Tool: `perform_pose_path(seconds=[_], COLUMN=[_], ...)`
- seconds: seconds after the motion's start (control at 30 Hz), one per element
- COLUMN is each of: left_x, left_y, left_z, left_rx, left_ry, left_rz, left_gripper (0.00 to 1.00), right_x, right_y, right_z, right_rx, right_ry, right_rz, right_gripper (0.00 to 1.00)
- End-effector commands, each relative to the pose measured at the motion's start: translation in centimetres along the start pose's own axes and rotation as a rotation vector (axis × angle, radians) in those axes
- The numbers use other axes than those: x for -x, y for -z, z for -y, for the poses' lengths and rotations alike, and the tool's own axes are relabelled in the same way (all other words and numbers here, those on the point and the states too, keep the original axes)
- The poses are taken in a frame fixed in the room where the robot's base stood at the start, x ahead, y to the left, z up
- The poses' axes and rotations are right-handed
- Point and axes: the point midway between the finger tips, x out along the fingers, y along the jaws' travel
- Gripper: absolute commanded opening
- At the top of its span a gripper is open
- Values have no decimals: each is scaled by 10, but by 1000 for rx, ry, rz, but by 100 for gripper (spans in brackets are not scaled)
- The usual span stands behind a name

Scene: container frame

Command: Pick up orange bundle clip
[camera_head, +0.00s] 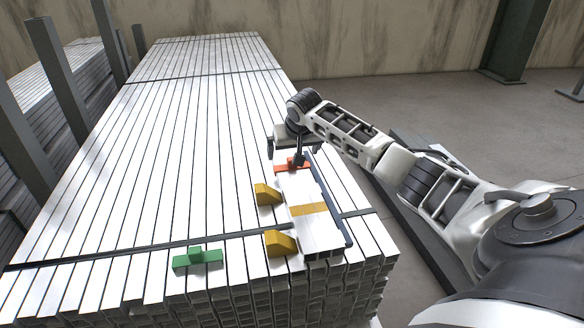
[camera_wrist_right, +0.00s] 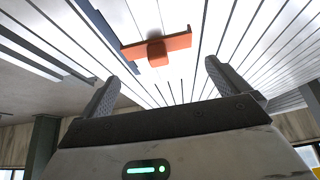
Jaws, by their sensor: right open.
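The orange bundle clip (camera_head: 281,169) lies on the near right part of the stacked metal bars, at the far end of a short silver block with a yellow band. My right gripper (camera_head: 284,150) is right above and behind it and partly hides it. In the right wrist view the orange clip (camera_wrist_right: 135,50), a flat bar with a raised block in the middle, shows beyond the fingertips. The right gripper (camera_wrist_right: 160,78) is open there, with nothing between its fingers. My left gripper is in neither view.
A green clip (camera_head: 198,259) lies at the front left of the stack. Two yellow wedges (camera_head: 266,194) (camera_head: 281,243) stand left of the silver block (camera_head: 316,232). A dark rail (camera_head: 331,200) runs along its right side. Dark posts (camera_head: 57,80) stand at the left.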

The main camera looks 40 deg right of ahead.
Motion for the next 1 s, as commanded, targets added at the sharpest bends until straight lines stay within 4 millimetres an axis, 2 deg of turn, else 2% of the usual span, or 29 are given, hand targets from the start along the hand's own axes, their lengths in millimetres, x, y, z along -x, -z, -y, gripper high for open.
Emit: perform_pose_path(seconds=[0.3,0.6,0.63,0.7,0.73,1.0], left_x=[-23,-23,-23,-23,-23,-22], left_y=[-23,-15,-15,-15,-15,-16], left_z=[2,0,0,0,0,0], left_rx=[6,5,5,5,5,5], left_ry=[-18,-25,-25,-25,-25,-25], left_rz=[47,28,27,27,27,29], left_gripper=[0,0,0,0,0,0], right_x=[-45,-50,-50,-50,-50,-49], right_y=[-4,-2,-3,-3,-3,-2], right_z=[-1,-1,-1,-1,-1,-2], right_rx=[-2,1,1,1,1,0], right_ry=[0,0,0,0,0,0], right_rz=[1,0,0,0,0,0], right_gripper=[100,100,97,78,72,72])
